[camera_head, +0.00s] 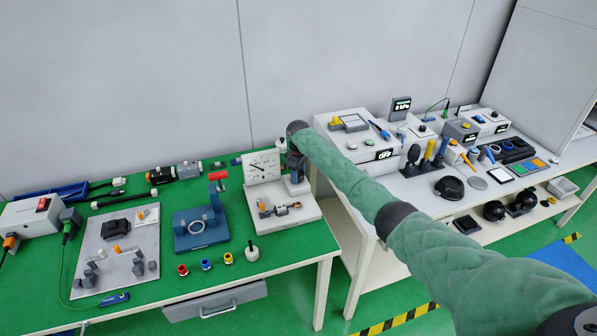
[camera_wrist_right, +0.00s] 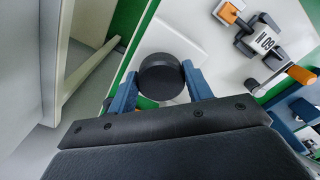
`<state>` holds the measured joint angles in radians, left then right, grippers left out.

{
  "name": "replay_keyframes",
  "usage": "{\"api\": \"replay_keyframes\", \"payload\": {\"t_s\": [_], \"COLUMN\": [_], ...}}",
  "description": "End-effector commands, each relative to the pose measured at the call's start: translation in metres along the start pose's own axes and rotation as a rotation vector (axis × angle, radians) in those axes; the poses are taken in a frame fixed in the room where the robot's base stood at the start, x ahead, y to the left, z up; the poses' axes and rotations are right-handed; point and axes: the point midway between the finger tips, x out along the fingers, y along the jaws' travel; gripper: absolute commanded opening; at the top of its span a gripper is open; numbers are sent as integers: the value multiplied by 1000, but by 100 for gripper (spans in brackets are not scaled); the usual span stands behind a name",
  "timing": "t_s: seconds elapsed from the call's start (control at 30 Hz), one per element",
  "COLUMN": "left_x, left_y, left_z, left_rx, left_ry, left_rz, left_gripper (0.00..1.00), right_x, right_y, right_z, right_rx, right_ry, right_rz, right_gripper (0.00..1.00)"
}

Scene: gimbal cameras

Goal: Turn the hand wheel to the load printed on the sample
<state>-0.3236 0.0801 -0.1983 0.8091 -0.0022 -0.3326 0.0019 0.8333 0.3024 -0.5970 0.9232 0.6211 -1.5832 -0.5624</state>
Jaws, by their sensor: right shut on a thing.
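My right gripper (camera_head: 296,172) is at the top of the white test stand (camera_head: 284,226), beside its dial (camera_head: 263,167). In the right wrist view its two blue fingers (camera_wrist_right: 160,88) are shut on a round black hand wheel (camera_wrist_right: 160,76), one on each side. The dial shows a dark needle, but its reading is too small to tell. The sample (camera_head: 281,210) lies low on the stand in dark clamps. Its white label in the wrist view (camera_wrist_right: 264,41) is upside down and appears to read 60 N. My left gripper is not in view.
A blue fixture (camera_head: 200,232) with a red handle stands left of the stand. A small white-based knob (camera_head: 251,252) and several coloured rings are at the green table's front. The right-hand white bench (camera_head: 410,190) is crowded with instruments. A gap separates the tables.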

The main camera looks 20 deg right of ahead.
Motion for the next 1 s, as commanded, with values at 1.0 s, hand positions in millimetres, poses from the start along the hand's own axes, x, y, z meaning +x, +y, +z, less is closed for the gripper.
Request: {"api": "replay_keyframes", "payload": {"t_s": [1.0], "left_x": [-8], "left_y": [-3], "left_z": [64], "left_rx": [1], "left_ry": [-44], "left_rz": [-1], "left_gripper": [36], "right_x": [-5], "right_y": [0], "right_z": [-2], "right_rx": [498], "right_ry": [7], "right_rz": [4], "right_gripper": [27]}}
